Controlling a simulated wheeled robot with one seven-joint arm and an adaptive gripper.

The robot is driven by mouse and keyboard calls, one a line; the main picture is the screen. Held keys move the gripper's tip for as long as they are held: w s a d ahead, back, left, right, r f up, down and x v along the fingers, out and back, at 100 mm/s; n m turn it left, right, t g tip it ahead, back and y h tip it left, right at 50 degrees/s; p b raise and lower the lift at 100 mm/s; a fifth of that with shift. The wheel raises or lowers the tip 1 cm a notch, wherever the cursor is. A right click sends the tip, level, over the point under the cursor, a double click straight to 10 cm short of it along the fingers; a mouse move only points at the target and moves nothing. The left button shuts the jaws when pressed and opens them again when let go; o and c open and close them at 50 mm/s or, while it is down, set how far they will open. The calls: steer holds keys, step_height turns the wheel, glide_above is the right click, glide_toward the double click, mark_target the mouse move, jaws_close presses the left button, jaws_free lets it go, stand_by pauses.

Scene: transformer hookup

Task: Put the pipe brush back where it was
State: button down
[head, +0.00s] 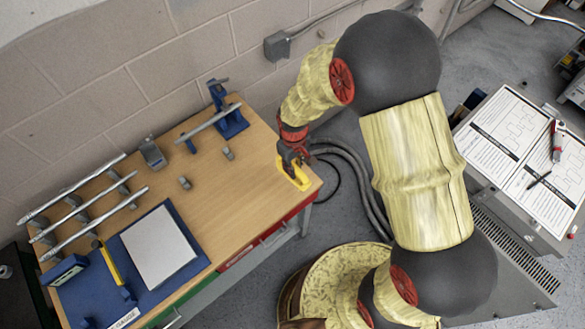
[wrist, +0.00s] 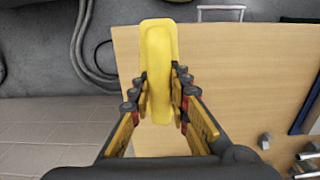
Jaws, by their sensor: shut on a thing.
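In the wrist view, the fingers of my gripper (wrist: 159,92) press on both sides of the yellow pipe brush (wrist: 158,45), which points away from my wrist. No bristles show. I cannot tell whether the brush touches the bench or hangs just above it.
The wooden workbench (head: 235,195) has small grey cylinders, a blue stand (head: 228,112) with a tube, several pipes on a rack (head: 85,205), and a blue mat (head: 190,222). The bench's right part is mostly clear. Papers lie on a grey cabinet (head: 487,215) at right.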

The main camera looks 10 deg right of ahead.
steer(key=w+f, duration=0.2)
steer(key=f, duration=0.1)
steer(key=shift+w+a+f, duration=0.1)
steer(key=shift+w+f, duration=0.1)
steer(key=shift+w, duration=0.2)
steer(key=shift+w+f, duration=0.1)
steer(key=shift+f, duration=1.5)
steer(key=shift+f, duration=0.1)
steer(key=c, duration=1.7)
jaws_free()
